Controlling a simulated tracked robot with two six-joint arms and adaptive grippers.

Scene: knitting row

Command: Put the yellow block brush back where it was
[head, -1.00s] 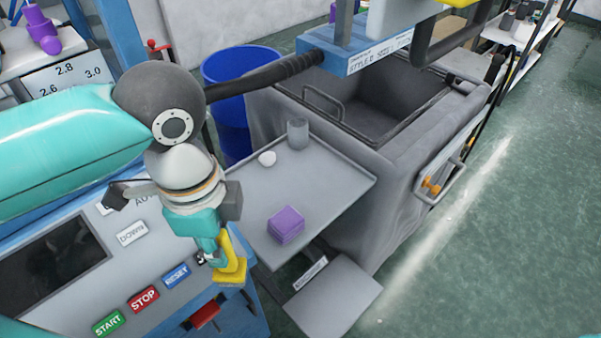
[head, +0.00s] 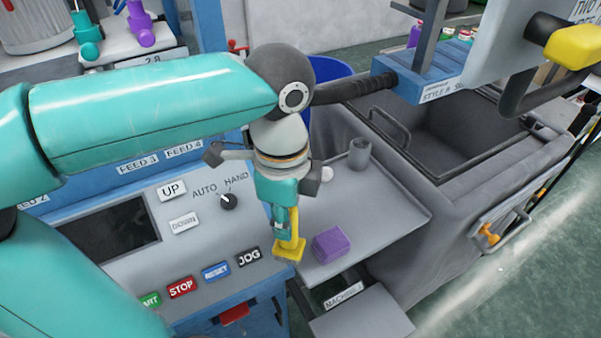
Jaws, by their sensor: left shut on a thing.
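The yellow block brush (head: 289,248) hangs below my left gripper (head: 286,222), which is shut on its upper part. The brush is upright, its wider foot lowest. In the picture it lies between the machine's control panel and the grey side shelf, left of a purple block (head: 331,244). I cannot tell whether its foot touches anything. My right gripper is not in view.
The grey shelf (head: 385,228) carries the purple block, a grey cup (head: 360,153) and a round white thing (head: 327,174). The control panel (head: 150,262) with buttons is at left. A grey bin (head: 455,180) stands behind the shelf. The shelf's front right is bare.

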